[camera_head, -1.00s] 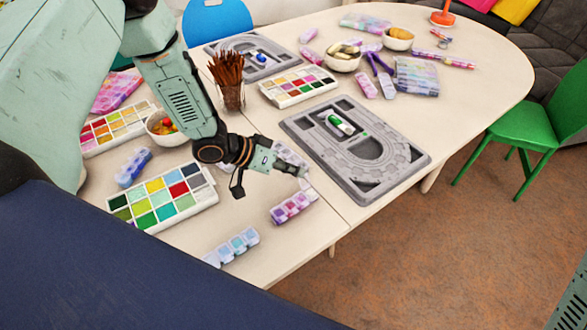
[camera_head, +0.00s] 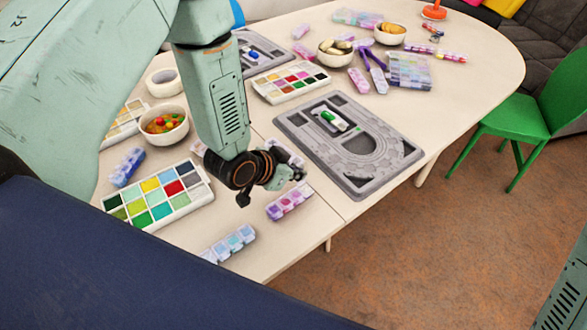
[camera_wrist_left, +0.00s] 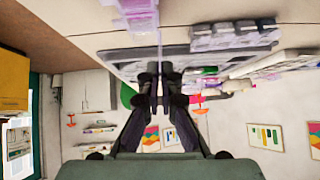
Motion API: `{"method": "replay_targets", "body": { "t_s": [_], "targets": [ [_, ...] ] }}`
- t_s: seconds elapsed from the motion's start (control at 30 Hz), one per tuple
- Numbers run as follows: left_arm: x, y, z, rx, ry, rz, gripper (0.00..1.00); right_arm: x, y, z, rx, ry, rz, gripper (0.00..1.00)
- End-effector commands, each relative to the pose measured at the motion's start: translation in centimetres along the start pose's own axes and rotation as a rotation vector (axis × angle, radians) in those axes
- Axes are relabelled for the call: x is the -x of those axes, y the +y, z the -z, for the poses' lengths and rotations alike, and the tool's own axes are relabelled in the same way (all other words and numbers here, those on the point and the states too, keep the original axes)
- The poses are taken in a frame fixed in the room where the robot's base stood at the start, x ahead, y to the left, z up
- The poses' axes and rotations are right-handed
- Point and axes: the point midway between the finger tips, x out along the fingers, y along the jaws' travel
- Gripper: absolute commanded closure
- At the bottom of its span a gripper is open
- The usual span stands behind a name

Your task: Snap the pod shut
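A purple-and-pink pod (camera_head: 290,202) lies near the table's front edge, to the right of my left gripper (camera_head: 292,174). Another pale pod (camera_head: 285,152) lies just behind the gripper, partly hidden by it. I cannot make out which lids stand open. My right gripper is not in view.
A blue pod (camera_head: 229,243) and a bluish pod (camera_head: 126,166) lie farther left. A colour tray (camera_head: 158,196), a bowl of beads (camera_head: 164,124) and a grey bead board (camera_head: 350,146) with a green-and-white item (camera_head: 335,121) surround the arm. Bare table lies by the front edge.

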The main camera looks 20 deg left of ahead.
Motion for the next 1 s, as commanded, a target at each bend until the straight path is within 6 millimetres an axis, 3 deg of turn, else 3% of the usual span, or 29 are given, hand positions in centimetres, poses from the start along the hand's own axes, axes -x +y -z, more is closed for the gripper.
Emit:
{"method": "replay_targets", "body": {
  "t_s": [0.8,1.0],
  "targets": [
    [-0.03,0.68,-0.04,-0.075,0.000,0.076,1.00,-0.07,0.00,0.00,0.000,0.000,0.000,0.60],
    [-0.03,0.68,-0.03,-0.075,0.000,0.076,0.83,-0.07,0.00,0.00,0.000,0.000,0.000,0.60]
  ]
}}
